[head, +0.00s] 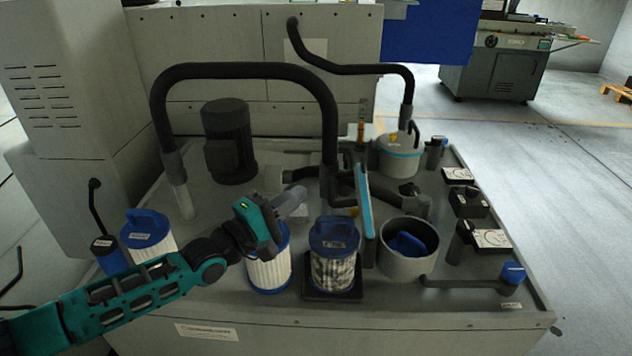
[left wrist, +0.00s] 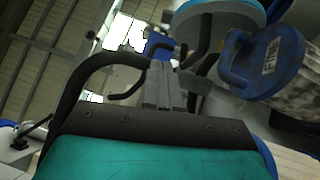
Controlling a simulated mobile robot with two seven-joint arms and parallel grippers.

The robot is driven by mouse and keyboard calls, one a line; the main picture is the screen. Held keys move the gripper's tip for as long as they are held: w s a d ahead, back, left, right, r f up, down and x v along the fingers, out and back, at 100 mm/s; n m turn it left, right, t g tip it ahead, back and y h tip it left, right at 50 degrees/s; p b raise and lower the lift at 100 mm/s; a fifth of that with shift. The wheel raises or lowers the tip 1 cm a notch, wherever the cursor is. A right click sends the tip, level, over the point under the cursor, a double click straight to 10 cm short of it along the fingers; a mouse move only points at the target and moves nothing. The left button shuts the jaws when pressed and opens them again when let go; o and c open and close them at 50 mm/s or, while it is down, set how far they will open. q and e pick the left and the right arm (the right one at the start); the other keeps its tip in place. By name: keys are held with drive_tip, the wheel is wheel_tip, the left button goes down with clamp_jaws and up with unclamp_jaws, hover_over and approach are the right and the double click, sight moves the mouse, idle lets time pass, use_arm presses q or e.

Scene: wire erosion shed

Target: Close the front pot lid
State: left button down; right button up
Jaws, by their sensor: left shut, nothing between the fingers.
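The front pot (head: 392,262) is a grey open cylinder on the right half of the bench top, with a blue-handled piece (head: 408,243) inside. Its lid (head: 364,212) stands upright, seen edge-on with a light blue rim, at the pot's left side. A light-blue-edged disc at the top of the left wrist view looks like this lid (left wrist: 222,8). My left gripper (head: 301,194) is shut and empty, left of the lid and apart from it, above the filters. Its fingers also show in the left wrist view (left wrist: 165,82). My right gripper is not in view.
A dark-mesh filter with a blue top (head: 333,240) stands between my left gripper and the pot; white pleated filters (head: 268,272) stand left of it. The rear pot (head: 400,160) has its lid down. Black pipes (head: 245,70) arch behind. Switch boxes line the right edge.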

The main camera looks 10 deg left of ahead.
use_arm(q)
drive_tip(key=w+d+r, duration=0.2)
drive_tip(key=w+d, duration=0.5)
drive_tip(key=d, duration=0.1)
drive_tip(key=shift+w+d, duration=0.3)
drive_tip(key=shift+w, duration=0.1)
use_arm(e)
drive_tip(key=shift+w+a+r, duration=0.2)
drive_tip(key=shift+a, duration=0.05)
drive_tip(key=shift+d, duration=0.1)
use_arm(q)
drive_tip(key=shift+r, duration=0.1)
